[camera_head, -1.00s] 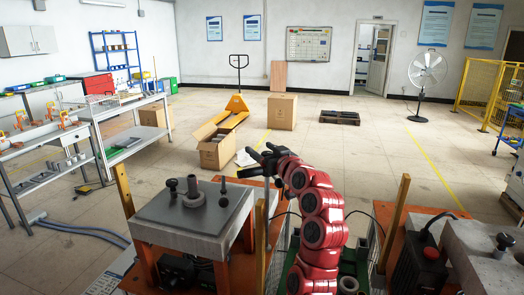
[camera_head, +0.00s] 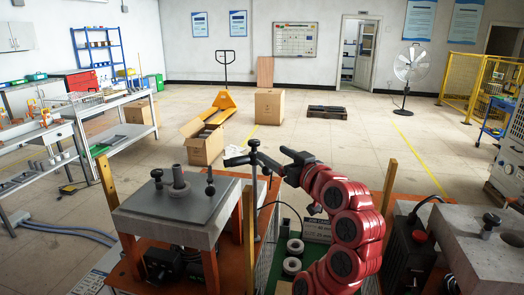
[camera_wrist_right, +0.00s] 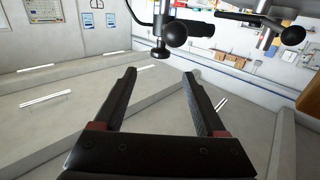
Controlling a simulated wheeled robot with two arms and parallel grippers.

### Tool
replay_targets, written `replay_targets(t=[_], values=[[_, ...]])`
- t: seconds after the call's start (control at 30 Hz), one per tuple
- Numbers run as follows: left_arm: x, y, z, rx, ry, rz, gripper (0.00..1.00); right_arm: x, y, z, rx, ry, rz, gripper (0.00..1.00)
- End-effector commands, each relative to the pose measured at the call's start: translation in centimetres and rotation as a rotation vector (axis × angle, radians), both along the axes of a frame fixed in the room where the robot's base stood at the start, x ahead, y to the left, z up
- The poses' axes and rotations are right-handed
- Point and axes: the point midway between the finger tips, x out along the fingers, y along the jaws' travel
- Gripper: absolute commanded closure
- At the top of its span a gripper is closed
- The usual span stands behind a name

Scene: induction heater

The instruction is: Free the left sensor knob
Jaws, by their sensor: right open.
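The heater unit (camera_head: 172,230) stands at left centre in the head view. Small black knobs, left (camera_head: 157,178) and right (camera_head: 210,182), stand on its grey plate on either side of a central post (camera_head: 178,180). A dark bar with a knob on a thin pole (camera_head: 254,145) rises at its right. My right gripper (camera_head: 270,154) is open and empty near this pole. In the wrist view a black ball knob (camera_wrist_right: 173,34) shows beyond the gap between my open fingers (camera_wrist_right: 159,73). I cannot tell which knob is the left sensor knob. My left gripper is not in view.
Bearing-like rings (camera_head: 292,265) lie on a green surface below my right arm. Wooden posts (camera_head: 249,235) stand beside the heater. Another unit with a black knob (camera_head: 490,222) and a red button (camera_head: 419,237) is at right. Open floor lies beyond.

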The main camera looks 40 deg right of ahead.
Motion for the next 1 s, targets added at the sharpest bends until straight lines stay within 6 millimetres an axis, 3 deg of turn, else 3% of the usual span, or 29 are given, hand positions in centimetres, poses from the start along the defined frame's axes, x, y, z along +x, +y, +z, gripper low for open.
replay_targets(t=[0.1,0.3,0.87,1.0], values=[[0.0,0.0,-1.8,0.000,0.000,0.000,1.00,-2.1,0.0,-0.5,-0.002,-0.005,-0.003,0.27],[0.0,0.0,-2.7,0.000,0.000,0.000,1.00,-3.7,0.2,-0.1,-0.001,-0.003,-0.002,0.27],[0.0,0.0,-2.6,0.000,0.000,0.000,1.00,-3.8,0.2,0.0,0.001,0.000,0.000,0.27],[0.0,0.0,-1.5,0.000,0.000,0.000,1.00,-3.8,0.2,1.1,0.001,0.000,0.000,0.27]])
